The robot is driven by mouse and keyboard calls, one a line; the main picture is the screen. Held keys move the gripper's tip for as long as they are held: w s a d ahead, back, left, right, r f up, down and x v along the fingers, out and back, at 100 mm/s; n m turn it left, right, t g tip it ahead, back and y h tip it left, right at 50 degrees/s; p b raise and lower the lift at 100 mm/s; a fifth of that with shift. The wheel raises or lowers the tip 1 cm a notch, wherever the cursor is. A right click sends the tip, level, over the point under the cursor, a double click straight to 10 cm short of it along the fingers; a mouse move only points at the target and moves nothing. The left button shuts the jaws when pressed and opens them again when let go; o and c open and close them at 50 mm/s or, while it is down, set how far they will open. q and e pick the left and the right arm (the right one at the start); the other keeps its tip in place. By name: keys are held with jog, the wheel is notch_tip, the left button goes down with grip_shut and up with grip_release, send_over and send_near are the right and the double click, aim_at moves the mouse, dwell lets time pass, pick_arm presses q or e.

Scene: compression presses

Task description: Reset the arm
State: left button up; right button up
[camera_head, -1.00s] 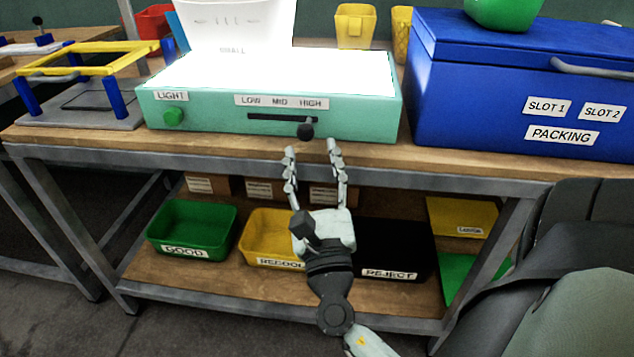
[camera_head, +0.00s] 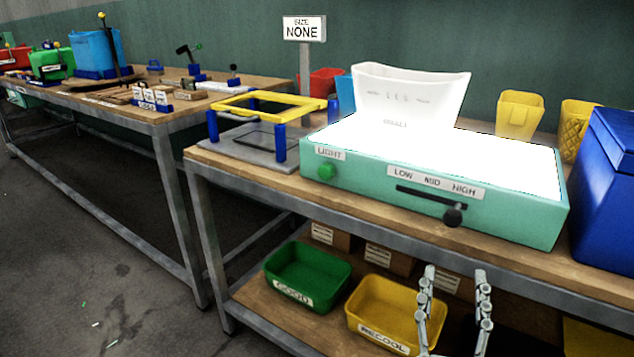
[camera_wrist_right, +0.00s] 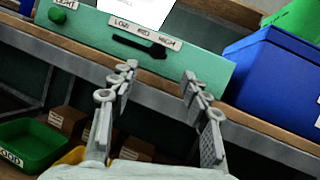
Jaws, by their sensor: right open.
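My right gripper (camera_head: 454,285) is open and empty in the head view, in front of the table's front edge and below the light box's slider knob (camera_head: 453,216). Its two fingers also show in the right wrist view (camera_wrist_right: 157,85), apart, with nothing between them. The teal light box (camera_head: 340,184) has a glowing white top, a green knob (camera_head: 327,171) and a slider at the HIGH end. A white bin (camera_head: 420,95) stands at its back edge. My left gripper is not in view.
On the lower shelf are a green GOOD bin (camera_head: 307,278) and a yellow RECOOL bin (camera_head: 385,308). A blue box (camera_head: 605,190) stands at the right. A yellow frame on blue posts (camera_head: 262,104) stands left of the light box. Another bench (camera_head: 150,112) runs along the left.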

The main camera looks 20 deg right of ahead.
jog(key=d+f+m+g+y, duration=0.1)
jog(key=d+f+m+g, duration=0.35)
jog(key=f+m, duration=0.45)
jog(key=d+f+m+g+y, duration=0.1)
jog(key=d+f+m+g, duration=0.3)
jog(key=f+m, duration=0.55)
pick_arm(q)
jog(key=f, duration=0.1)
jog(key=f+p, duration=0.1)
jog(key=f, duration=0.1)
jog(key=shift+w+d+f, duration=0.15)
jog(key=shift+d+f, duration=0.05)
pick_arm(e)
jog(key=s+a+f+m+g+y, duration=0.3)
jog(key=a+f+m+y, duration=0.1)
jog(key=f, duration=0.5)
jog(key=s+a+f+m+g+y, duration=0.3)
jog(key=a+f+m+g+y, duration=0.1)
jog(key=a+f+m+y, duration=0.1)
notch_tip(320, 180, down, 4)
jog(key=shift+a+r+m, duration=0.15)
jog(key=shift+a+m, duration=0.75)
jog(key=shift+m, duration=0.35)
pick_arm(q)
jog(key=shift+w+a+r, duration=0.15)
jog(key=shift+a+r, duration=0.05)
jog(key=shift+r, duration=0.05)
pick_arm(e)
jog(key=shift+w, duration=0.1)
